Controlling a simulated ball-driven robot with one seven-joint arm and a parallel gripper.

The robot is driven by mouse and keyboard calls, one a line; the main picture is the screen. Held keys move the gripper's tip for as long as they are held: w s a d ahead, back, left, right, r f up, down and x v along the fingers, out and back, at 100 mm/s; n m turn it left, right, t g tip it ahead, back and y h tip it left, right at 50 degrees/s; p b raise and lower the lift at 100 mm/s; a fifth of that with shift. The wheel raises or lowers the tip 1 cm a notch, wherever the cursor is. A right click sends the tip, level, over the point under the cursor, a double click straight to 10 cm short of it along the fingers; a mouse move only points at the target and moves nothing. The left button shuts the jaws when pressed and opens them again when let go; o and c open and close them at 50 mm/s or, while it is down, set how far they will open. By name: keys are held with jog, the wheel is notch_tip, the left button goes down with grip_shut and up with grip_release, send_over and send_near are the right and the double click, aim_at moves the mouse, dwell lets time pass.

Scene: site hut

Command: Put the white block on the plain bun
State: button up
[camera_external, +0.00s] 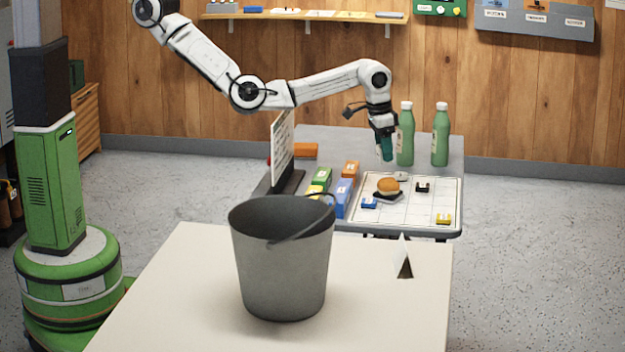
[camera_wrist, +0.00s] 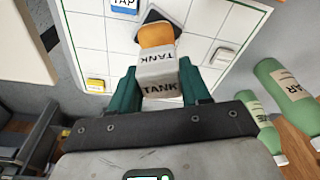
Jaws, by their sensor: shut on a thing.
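My gripper (camera_external: 385,152) has teal fingers and hangs pointing down over the grid board. In the wrist view, my gripper (camera_wrist: 161,88) is shut on the white block (camera_wrist: 158,76), which is marked TANK on two faces. The plain bun (camera_external: 388,185) is round and orange-brown and sits on a dark square base on the board. My fingertips are above the bun, with a visible gap in the external view. In the wrist view, the bun (camera_wrist: 155,34) shows just beyond the block, which partly hides it.
Two green bottles (camera_external: 405,135) (camera_external: 440,135) stand close behind. Coloured boxes (camera_external: 343,198) and an upright panel (camera_external: 282,150) are left. A grey bucket (camera_external: 281,270) stands on the front table.

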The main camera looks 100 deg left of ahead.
aim_at(388, 179)
jog(key=shift+w+f, duration=0.6)
jog(key=shift+f, duration=0.1)
jog(key=shift+w+f, duration=0.1)
jog(key=shift+f, duration=1.6)
jog(key=shift+f, duration=0.15)
jog(key=o, duration=1.1)
jog(key=r, duration=0.4)
jog(key=s+r, duration=0.1)
jog(key=r, duration=0.7)
jog(key=shift+s+d+r, duration=0.15)
jog(key=shift+s+d, duration=0.15)
jog(key=shift+s, duration=0.05)
